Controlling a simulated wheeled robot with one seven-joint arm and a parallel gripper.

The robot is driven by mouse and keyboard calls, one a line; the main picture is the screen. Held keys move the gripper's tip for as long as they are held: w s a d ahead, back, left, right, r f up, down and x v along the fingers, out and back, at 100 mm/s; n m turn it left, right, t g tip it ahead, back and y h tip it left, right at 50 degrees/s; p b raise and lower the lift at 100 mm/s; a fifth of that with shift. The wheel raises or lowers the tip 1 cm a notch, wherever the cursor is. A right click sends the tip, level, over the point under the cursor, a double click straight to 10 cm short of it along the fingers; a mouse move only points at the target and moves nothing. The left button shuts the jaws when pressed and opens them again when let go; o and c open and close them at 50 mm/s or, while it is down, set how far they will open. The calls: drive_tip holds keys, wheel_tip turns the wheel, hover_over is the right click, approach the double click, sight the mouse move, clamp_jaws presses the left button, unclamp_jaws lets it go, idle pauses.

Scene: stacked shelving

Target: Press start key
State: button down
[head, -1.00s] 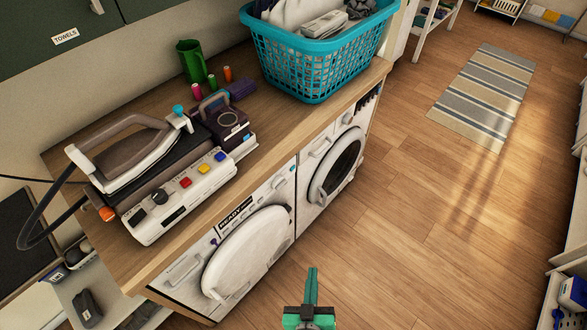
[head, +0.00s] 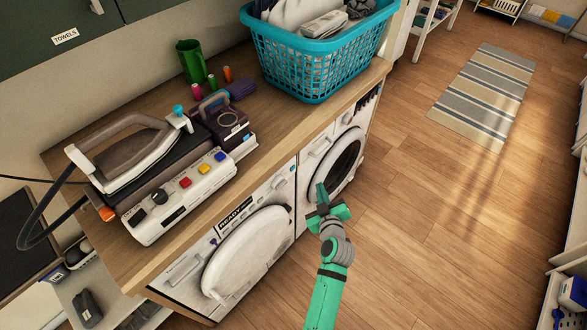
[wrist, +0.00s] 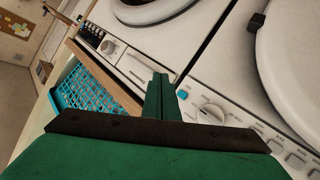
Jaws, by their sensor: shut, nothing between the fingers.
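No key with a readable "start" label shows, so I cannot tell which is the start key. The near white washing machine (head: 190,290) has a READY display (head: 235,215) and a row of small controls along its top front. In the wrist view its panel has a dial (wrist: 210,108), a small cyan button (wrist: 182,94) and several grey buttons (wrist: 275,143). My green gripper (head: 321,192) is shut and empty, in front of the machines; its closed fingers (wrist: 160,95) point toward the panel area. I see no contact, and the depth gap is unclear.
A second machine (head: 312,215) stands to the right. On the wooden counter (head: 265,130) are an iron (head: 125,155), a white control box (head: 165,218) with coloured buttons, and a cyan laundry basket (head: 310,75).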

sight(293, 168)
idle(0.3)
drive_tip(key=w+a, duration=0.5)
drive_tip(key=a, duration=0.2)
idle(0.4)
drive_tip(key=shift+w+a, duration=0.15)
idle(1.9)
drive_tip(key=shift+w+a, duration=0.2)
drive_tip(key=shift+a, duration=0.05)
